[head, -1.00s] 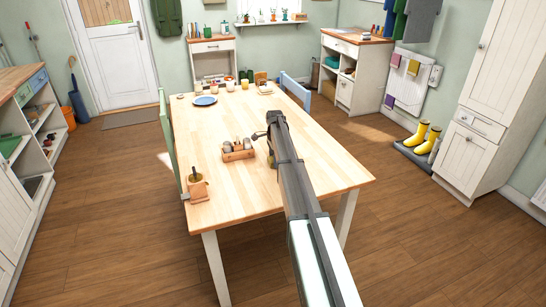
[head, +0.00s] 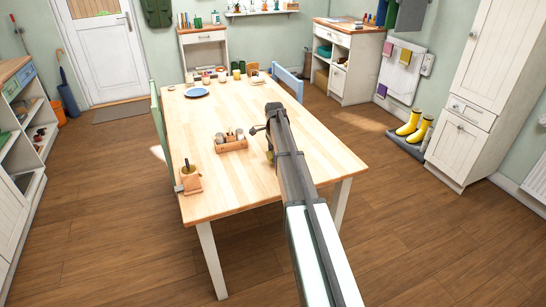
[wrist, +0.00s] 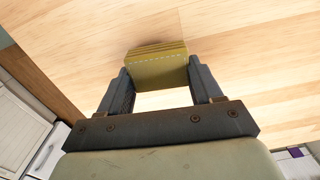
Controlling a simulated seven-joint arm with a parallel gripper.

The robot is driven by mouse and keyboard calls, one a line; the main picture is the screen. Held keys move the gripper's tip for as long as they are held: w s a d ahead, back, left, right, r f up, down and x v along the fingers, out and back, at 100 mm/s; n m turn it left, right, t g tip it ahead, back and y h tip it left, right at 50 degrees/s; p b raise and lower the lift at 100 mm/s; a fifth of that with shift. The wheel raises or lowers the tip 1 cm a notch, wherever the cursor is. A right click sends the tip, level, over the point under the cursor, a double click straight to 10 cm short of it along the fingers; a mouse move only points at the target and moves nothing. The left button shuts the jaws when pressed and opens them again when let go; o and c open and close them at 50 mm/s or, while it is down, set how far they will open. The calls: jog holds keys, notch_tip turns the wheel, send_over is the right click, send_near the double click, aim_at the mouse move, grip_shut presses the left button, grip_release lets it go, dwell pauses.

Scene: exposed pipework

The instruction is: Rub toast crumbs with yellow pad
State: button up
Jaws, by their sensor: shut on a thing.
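My gripper (wrist: 159,78) is shut on the yellow pad (wrist: 158,65), which sits between the two fingers in the wrist view. The pad is mustard yellow, with a pale dashed line across it and dark layered edges. Its far face is towards the wooden table top (wrist: 250,60); I cannot tell whether it touches. In the head view my gripper (head: 268,142) is over the table (head: 310,160), right of the wooden caddy, largely hidden by my arm. A bit of the pad (head: 269,157) shows below it. I cannot make out toast crumbs in either view.
A wooden caddy (head: 231,146) with several shakers stands left of my gripper. A wooden holder (head: 188,180) is at the table's left edge. A blue plate (head: 197,93) and several cups are at the far end. Chairs stand at both sides. The near right table top is bare.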

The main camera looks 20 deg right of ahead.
jog(key=shift+r, duration=2.8)
